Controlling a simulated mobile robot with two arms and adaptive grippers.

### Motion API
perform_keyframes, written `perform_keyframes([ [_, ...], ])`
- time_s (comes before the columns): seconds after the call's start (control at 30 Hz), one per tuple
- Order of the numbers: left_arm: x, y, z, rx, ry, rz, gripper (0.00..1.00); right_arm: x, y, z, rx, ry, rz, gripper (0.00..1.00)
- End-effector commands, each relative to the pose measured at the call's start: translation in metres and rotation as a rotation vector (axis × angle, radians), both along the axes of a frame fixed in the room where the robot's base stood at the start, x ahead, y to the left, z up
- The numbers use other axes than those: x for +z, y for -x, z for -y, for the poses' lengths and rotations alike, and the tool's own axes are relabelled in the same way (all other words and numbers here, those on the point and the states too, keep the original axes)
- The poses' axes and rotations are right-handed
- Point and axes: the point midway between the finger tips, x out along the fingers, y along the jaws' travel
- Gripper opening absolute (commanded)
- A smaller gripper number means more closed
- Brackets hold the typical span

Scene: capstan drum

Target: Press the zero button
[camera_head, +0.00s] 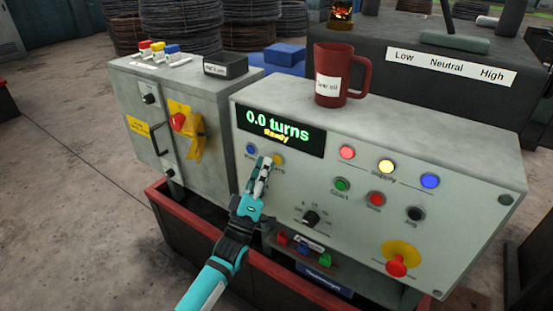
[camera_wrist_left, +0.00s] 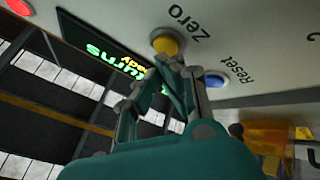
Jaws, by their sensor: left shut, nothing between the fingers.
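The yellow button labelled Zero (camera_wrist_left: 166,42) is on the front of the grey control panel (camera_head: 345,225), under the display (camera_head: 280,130), which reads "0.0 turns" and "Ready". The yellow button also shows in the head view (camera_head: 279,159). My left gripper (camera_head: 266,162) is shut and empty, with its tips pointing at the panel just left of the yellow button. In the left wrist view the fingertips (camera_wrist_left: 172,62) appear just below the button; I cannot tell whether they touch it. My right gripper is not in view.
The blue Reset button (camera_wrist_left: 215,80) is close beside the fingers. A selector knob (camera_head: 311,219) and a red emergency stop (camera_head: 397,266) are on the same panel. A dark red mug (camera_head: 330,85) stands on top. A grey cabinet (camera_head: 135,100) adjoins at the left.

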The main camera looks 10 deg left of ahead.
Motion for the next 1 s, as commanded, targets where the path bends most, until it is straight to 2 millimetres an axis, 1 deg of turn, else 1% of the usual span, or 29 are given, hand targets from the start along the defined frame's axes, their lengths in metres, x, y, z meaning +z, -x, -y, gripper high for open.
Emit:
perform_keyframes([
  [0.1, 0.001, 0.004, -0.002, 0.0, 0.0, 0.0, 0.0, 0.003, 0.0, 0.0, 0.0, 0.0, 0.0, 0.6],
  [0.37, 0.0, 0.005, -0.002, 0.001, -0.001, 0.0, 0.0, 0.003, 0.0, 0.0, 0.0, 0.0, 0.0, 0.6],
  [0.47, 0.001, 0.008, -0.003, 0.001, -0.001, 0.0, 0.0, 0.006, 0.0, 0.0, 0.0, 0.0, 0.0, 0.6],
  [0.8, 0.002, 0.04, -0.015, 0.001, -0.002, -0.001, 0.0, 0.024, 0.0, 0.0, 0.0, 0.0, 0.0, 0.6],
  [1.0, 0.001, 0.051, -0.019, 0.001, -0.001, 0.0, 0.0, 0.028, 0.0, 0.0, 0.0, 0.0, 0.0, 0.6],
])
